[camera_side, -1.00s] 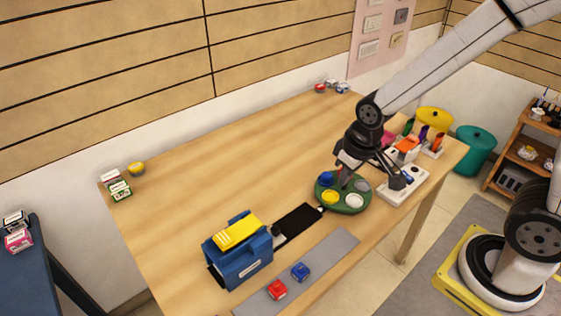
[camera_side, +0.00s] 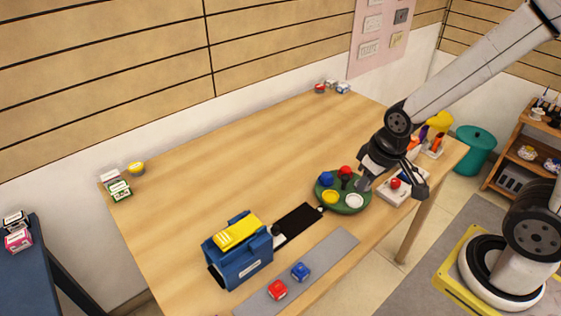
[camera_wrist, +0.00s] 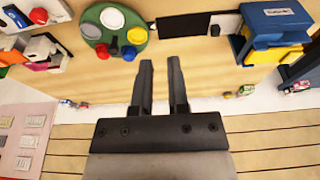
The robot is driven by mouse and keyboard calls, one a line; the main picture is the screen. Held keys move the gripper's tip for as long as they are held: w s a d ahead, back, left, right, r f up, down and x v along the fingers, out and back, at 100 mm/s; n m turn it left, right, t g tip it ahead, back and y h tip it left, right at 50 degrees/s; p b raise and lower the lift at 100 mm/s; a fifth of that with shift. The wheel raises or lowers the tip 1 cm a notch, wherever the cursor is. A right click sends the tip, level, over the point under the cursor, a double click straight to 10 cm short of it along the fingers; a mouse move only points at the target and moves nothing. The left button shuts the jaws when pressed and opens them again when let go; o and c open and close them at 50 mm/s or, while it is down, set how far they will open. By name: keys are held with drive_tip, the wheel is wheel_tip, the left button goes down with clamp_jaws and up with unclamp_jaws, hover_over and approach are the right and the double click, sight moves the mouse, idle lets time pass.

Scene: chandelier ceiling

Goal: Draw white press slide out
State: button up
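A blue press (camera_side: 238,262) with a yellow top (camera_side: 238,232) stands at the front of the table; it also shows upper right in the wrist view (camera_wrist: 270,22). A small white piece with a dark knob (camera_side: 278,238) is at its right side. A flat black strip (camera_side: 298,219) runs from there towards a green round tray and has a small white tip (camera_side: 320,208). I cannot tell which white part is the slide. My gripper (camera_side: 391,187) is right of the tray, above the table, its fingers apart. In the wrist view the gap between the fingers (camera_wrist: 161,68) is empty.
The green tray (camera_side: 342,208) holds several coloured pieces. A white box (camera_side: 394,198) with a red knob is under my gripper. A grey strip (camera_side: 333,250) bears a red block (camera_side: 277,290) and a blue block (camera_side: 300,271). The table's back middle is clear.

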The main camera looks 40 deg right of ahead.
drive_tip(key=o, duration=0.3)
drive_tip(key=shift+w, duration=0.1)
drive_tip(key=shift+o, duration=0.9)
drive_tip(key=shift+w+a, duration=0.15)
drive_tip(key=shift+w, duration=0.05)
drive_tip(key=g, duration=0.3)
hover_over(275, 227)
wheel_tip(275, 227, down, 11)
drive_tip(key=shift+s, duration=0.1)
drive_tip(key=shift+f, duration=0.15)
drive_tip(key=shift+f, duration=3.85)
